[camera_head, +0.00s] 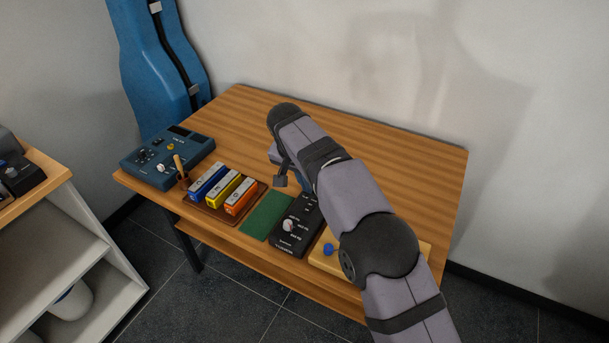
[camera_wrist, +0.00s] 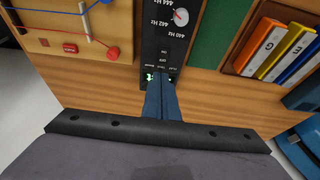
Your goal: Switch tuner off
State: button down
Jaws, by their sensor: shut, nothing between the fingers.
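The tuner is a black box (camera_head: 288,236) near the table's front edge, with a round knob and Hz labels. In the wrist view the tuner (camera_wrist: 160,42) runs up from my fingertips, and small green lights show at its near end. My gripper (camera_wrist: 163,78) has its two blue fingers pressed together, with nothing between them. The fingertips overlap the tuner's end beside the small ON and OFF lettering. They hide part of that end, so I cannot tell the switch's position or whether they touch it.
Left of the tuner in the head view lie a green cloth (camera_head: 264,216), a brown tray (camera_head: 210,213) with blue, yellow and orange blocks, and a blue device (camera_head: 150,163). A light wooden board (camera_head: 322,262) lies right of it. The table's back (camera_head: 400,145) is clear.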

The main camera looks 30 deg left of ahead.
jog(key=p, duration=0.1)
send_over(312, 204)
jog(key=s, duration=0.2)
notch_tip(312, 204, down, 6)
jog(key=shift+w+r, duration=0.15)
jog(key=shift+r, duration=0.1)
jog(key=shift+s+p+x, duration=0.2)
jog(key=shift+p+x, duration=0.2)
jog(key=shift+x, duration=0.7)
